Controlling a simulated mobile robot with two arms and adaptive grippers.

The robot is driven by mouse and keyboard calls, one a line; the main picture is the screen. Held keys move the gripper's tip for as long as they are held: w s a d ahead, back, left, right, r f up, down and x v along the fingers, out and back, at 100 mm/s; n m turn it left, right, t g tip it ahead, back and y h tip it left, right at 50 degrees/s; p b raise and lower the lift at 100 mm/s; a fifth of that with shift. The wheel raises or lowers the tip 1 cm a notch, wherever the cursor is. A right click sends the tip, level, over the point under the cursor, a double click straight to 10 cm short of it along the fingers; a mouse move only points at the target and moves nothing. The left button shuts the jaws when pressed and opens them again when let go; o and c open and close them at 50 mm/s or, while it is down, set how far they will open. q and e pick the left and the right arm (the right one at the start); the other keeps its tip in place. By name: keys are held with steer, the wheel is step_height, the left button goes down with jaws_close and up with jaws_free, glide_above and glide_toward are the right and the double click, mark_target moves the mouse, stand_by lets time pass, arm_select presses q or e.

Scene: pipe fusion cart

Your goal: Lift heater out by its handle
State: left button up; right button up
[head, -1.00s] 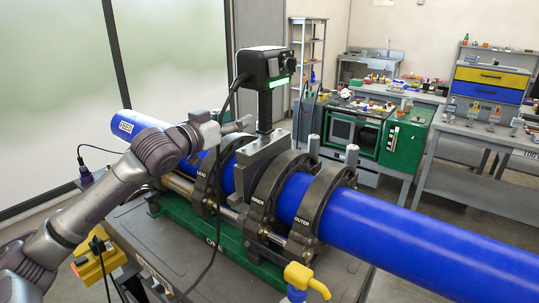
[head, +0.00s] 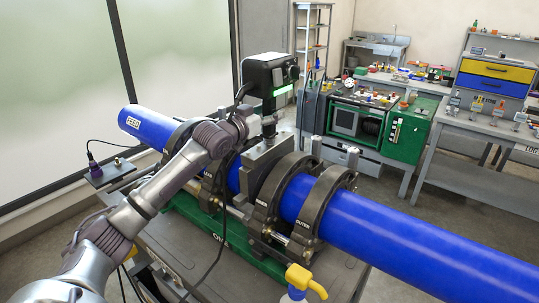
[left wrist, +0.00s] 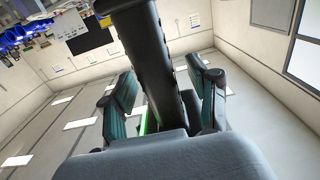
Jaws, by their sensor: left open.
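The heater stands upright in the clamp carriage. Its black control box (head: 268,72) is on top, a dark handle (head: 268,106) is below it, and its grey plate body (head: 262,158) sits between the clamp rings. My left gripper (head: 262,124) is at the handle, just under the box. In the left wrist view the handle (left wrist: 150,60) runs between the two spread fingers of my left gripper (left wrist: 165,95), with a visible gap on the right side. The gripper is open. A green lit strip shows on the box. My right gripper is not in view.
A blue pipe (head: 410,232) runs through the black clamp rings (head: 322,208) on the green carriage (head: 222,240). A black cable hangs from the box past my left arm. Workbenches (head: 465,125) stand behind.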

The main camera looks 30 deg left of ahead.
arm_select(q)
steer(key=shift+w, duration=0.25)
jaws_close()
